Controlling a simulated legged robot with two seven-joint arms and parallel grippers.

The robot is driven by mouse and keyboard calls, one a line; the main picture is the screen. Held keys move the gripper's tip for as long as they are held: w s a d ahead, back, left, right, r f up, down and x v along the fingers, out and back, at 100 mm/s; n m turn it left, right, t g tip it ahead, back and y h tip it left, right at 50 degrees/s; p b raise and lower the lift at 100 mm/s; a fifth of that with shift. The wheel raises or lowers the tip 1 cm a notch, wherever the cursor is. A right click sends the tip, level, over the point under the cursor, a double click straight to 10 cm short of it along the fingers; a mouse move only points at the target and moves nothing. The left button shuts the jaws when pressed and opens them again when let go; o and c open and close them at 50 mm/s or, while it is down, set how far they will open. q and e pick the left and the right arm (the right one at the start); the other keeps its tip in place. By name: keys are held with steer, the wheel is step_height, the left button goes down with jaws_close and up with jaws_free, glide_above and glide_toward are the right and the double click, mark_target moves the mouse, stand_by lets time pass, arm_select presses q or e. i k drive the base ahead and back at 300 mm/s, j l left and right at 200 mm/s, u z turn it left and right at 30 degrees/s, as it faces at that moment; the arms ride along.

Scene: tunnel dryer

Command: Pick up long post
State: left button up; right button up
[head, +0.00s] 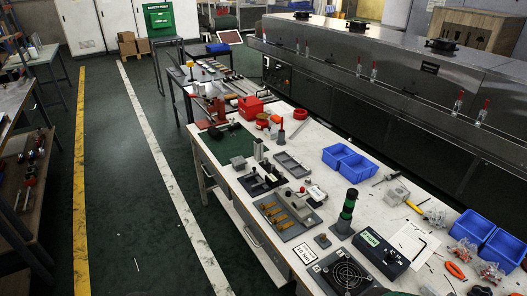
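The long post cannot be picked out with certainty at this size. A short grey upright block (258,149) stands on the white workbench, near a dark fixture (261,180) with small upright parts. A dark green and black upright column (346,212) stands further right on the bench. Neither of my grippers shows in the head view.
The long white workbench (318,165) is crowded: blue bins (356,168), a grey tray with yellowish parts (283,213), a black control box (380,253), a fan unit (344,275). A steel dryer (390,70) runs behind it. Green floor (120,180) lies open at left.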

mark_target(258, 149)
steer(key=i+j+z, duration=0.1)
steer(key=i+j, duration=0.3)
steer(key=i, duration=0.15)
steer(key=i+j+z, duration=0.1)
steer(key=i+j, duration=0.4)
steer(key=i+j+z, duration=0.15)
steer(key=i+j, duration=0.35)
steer(key=i+j+z, duration=0.1)
steer(key=i+j, duration=0.45)
steer(key=i+j+z, duration=0.1)
steer(key=i+j, duration=0.45)
steer(key=i+j+z, duration=0.1)
steer(key=i+j, duration=0.35)
steer(key=j, duration=0.3)
